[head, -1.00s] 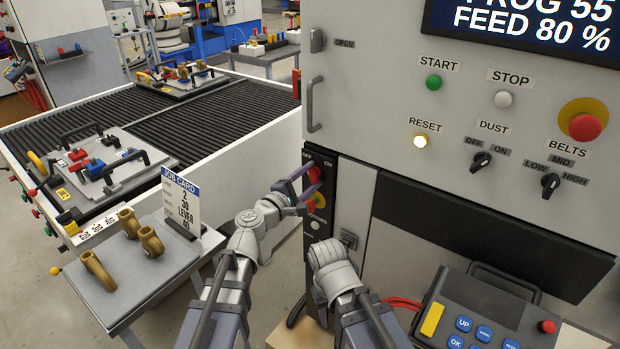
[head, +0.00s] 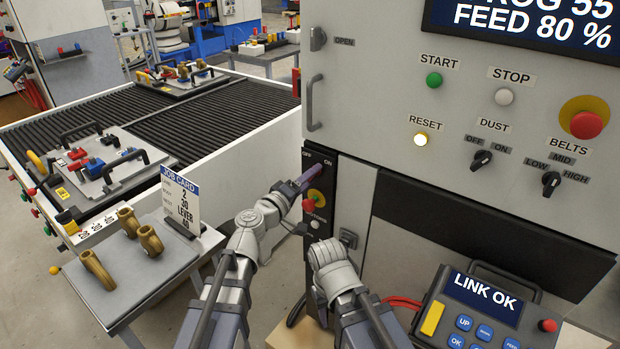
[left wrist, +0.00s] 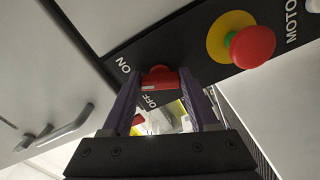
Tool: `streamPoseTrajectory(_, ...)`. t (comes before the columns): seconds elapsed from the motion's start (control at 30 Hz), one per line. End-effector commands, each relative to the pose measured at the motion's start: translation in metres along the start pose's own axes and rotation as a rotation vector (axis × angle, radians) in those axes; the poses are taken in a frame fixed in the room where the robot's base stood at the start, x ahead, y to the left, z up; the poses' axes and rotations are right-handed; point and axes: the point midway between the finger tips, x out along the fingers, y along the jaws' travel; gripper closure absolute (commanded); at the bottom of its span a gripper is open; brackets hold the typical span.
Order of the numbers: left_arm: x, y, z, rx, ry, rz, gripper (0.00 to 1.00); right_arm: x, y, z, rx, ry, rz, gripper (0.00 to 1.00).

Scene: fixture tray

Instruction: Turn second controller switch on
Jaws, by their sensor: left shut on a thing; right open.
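The red switch handle (left wrist: 158,79) shows in the left wrist view between my two fingers, close to the ON and OFF labels. My left gripper (head: 312,172) is shut on it at the top of the narrow black panel (head: 330,172). In the head view my fingers hide the handle, so I cannot tell which label it points to. The controller pendant (head: 482,297) at the lower right has a lit screen reading LINK OK. My right arm ends low in front of the machine in the head view; its fingers are hidden.
A red stop button on a yellow ring (head: 313,197) sits just below my left fingers; it also shows in the left wrist view (left wrist: 252,47). A job card (head: 181,203) and brass parts (head: 150,240) stand on the side table at left. A door handle (head: 314,104) is above.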

Motion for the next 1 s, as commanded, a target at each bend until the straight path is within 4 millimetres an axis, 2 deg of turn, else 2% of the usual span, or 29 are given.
streamPoseTrajectory(0.3, -0.0008, -0.0009, 0.0009, 0.113, -0.002, -0.001, 0.96, 0.0009, -0.0001, -0.0001, 0.000, 0.000, 0.000, 0.50)
streamPoseTrajectory(0.87, -0.0009, -0.0010, 0.0009, 0.138, -0.002, -0.001, 0.96, 0.0009, -0.0001, -0.0001, 0.000, 0.000, 0.000, 0.50)
streamPoseTrajectory(0.9, -0.0009, -0.0010, 0.0009, 0.137, -0.002, -0.001, 0.36, 0.0009, -0.0001, -0.0001, 0.000, 0.000, 0.000, 0.50)
streamPoseTrajectory(1.0, -0.0007, -0.0010, 0.0007, 0.136, -0.001, -0.001, 0.24, 0.0009, -0.0001, -0.0001, 0.000, 0.000, 0.000, 0.50)
